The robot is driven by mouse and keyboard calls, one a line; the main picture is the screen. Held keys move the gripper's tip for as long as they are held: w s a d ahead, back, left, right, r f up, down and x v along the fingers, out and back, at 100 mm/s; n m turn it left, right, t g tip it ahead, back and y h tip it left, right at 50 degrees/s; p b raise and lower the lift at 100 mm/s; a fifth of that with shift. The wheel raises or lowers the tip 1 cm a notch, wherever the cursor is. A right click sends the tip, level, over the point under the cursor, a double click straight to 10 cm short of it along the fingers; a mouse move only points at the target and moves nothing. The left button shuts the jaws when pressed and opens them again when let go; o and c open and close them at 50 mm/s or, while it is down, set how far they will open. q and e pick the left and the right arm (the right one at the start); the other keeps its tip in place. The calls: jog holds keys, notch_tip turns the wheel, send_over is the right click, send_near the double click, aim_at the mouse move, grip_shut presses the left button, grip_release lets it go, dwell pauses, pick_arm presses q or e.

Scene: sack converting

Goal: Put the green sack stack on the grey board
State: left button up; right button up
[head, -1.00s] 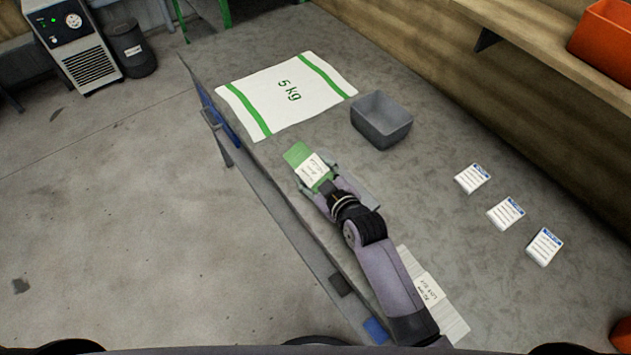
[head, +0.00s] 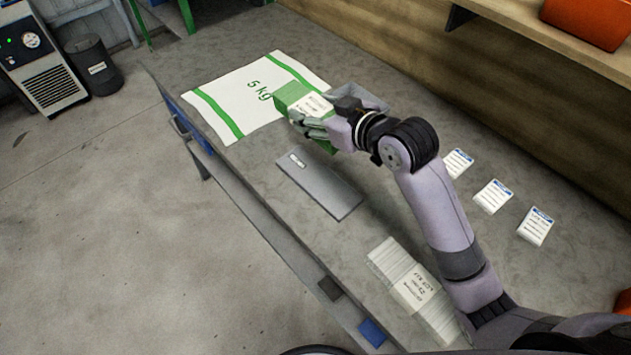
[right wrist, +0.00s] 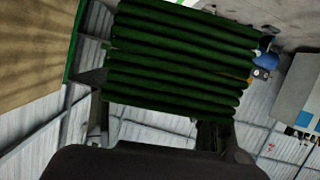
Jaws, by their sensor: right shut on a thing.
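The green sack stack (head: 291,92), with a white printed band around it, is held by my right gripper (head: 309,117) above the table. It shows close up as dark green folded layers in the right wrist view (right wrist: 180,62). My left gripper is not in view.
A white sack marked 5 kg (head: 235,100) lies flat behind. A grey bin (head: 372,99) is partly hidden behind my right gripper. A banded white sack stack (head: 405,284) lies at the front. Three labelled cards (head: 492,196) lie at right. Bare table surrounds the board.

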aim_at(322, 183)
jog(key=shift+w+d, duration=0.15)
jog(key=shift+d, duration=0.4)
jog(key=shift+d+f+m+b, duration=0.1)
jog(key=shift+d+m+b, duration=0.05)
jog(key=shift+m+b, duration=0.15)
notch_tip(322, 183, down, 19)
jog(key=shift+f, duration=0.1)
jog(key=o, duration=1.5)
jog(key=shift+f, duration=0.15)
jog(key=shift+r, duration=0.25)
jog(key=v, duration=1.2)
jog(key=shift+d+b, duration=0.1)
jog(key=shift+b, duration=0.3)
